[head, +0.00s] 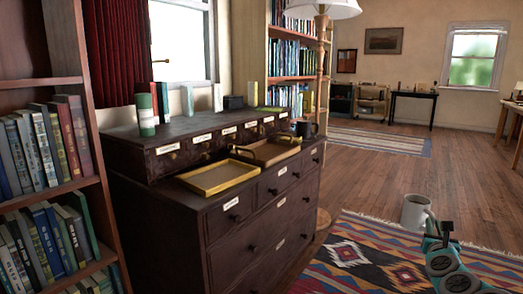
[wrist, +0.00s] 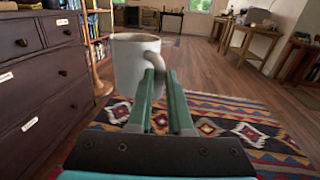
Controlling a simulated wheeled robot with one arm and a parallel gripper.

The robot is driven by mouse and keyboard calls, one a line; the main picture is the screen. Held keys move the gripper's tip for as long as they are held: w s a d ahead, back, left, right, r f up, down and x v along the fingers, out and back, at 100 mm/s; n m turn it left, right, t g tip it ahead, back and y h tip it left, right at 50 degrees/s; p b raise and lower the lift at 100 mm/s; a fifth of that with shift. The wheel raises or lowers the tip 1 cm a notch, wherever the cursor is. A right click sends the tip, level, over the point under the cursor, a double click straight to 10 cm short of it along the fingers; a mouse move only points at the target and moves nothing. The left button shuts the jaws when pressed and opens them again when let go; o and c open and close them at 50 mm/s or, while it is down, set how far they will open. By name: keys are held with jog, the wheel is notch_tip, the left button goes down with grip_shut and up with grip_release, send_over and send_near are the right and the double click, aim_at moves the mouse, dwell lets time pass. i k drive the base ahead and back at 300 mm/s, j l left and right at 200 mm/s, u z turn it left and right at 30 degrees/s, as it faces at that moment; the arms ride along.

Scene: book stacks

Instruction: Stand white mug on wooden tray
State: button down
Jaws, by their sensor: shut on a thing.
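The white mug (head: 415,210) is held upright in the air at the right of the head view, above the patterned rug. In the wrist view the mug (wrist: 130,68) fills the upper middle, with its handle towards me. My gripper (wrist: 161,82) has its green fingers closed on that handle. In the head view my gripper (head: 430,226) is at the mug's right side. The brown wooden tray (head: 268,152), with a handle at each end, lies on the dark chest of drawers, left of and well apart from the mug. It looks empty.
A shallow yellow tray (head: 214,179) lies in front of the wooden tray on the chest (head: 250,222). A dark mug (head: 306,129) stands just beyond the wooden tray. A green cylinder (head: 146,114) stands on the raised back. The rug (head: 345,255) and floor right of the chest are open.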

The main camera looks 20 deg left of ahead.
aim_at(260, 158)
jog(key=i+l+u, duration=0.75)
jog(key=l, duration=0.2)
jog(key=l+u, duration=0.25)
jog(key=l, duration=0.15)
jog(key=i+l+u, duration=0.25)
jog(key=l, duration=0.15)
jog(key=l+u, duration=0.25)
jog(key=l, duration=0.15)
